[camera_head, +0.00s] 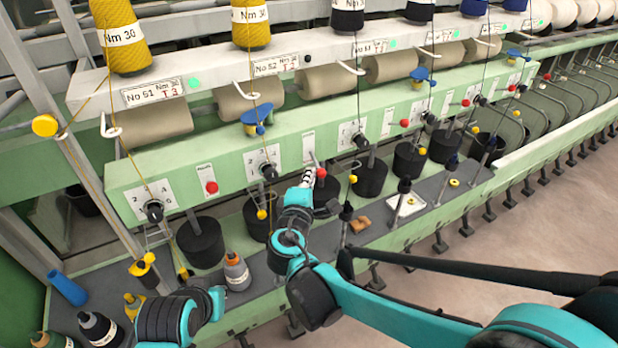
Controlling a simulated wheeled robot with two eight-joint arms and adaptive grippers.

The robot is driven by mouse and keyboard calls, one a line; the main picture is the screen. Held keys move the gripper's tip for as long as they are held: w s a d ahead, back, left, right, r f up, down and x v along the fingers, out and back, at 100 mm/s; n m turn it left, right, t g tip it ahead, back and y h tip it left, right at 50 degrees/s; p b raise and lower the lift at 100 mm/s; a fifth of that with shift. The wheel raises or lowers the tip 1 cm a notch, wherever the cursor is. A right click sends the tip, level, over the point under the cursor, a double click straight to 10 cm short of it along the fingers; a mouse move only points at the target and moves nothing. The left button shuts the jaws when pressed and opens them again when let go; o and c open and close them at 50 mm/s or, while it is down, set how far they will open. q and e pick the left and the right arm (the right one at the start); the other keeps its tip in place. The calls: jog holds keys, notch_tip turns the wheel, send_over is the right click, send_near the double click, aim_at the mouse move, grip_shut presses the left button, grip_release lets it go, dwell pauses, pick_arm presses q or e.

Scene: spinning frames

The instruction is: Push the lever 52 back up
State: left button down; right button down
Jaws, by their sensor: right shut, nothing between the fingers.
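The label No 52 (276,65) marks the second spinning position on the white upper rail. Below it, a lever with a red knob (321,173) sticks out from a white plate (308,141) on the green beam. The knob sits lower against its plate than the red knob (211,187) at position 51. My right gripper (308,177) is shut and empty. Its tips are just left of the lever's red knob, and I cannot tell whether they touch it. My left arm shows at the bottom left, but its fingers do not show.
Threads run down in front of the beam.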

aim_at(310, 153)
jog(key=shift+s+r+g+p, duration=0.1)
jog(key=shift+r+g+p, duration=0.2)
jog(key=shift+p, duration=0.45)
notch_tip(310, 153, up, 5)
jog(key=n+g+p, duration=0.2)
jog(key=g+p, duration=0.1)
jog(key=p, duration=0.2)
jog(key=n+g+h+p, duration=0.1)
jog(key=n+g+p, duration=0.1)
jog(key=g+p, duration=0.2)
jog(key=shift+s+d+g+p, duration=0.1)
jog(key=shift+g+p, duration=0.2)
jog(key=shift+p, duration=0.75)
jog(key=shift+r+h, duration=0.15)
jog(key=shift+h, duration=0.15)
jog(key=shift+r+p, duration=0.6)
jog(key=shift+r, duration=0.15)
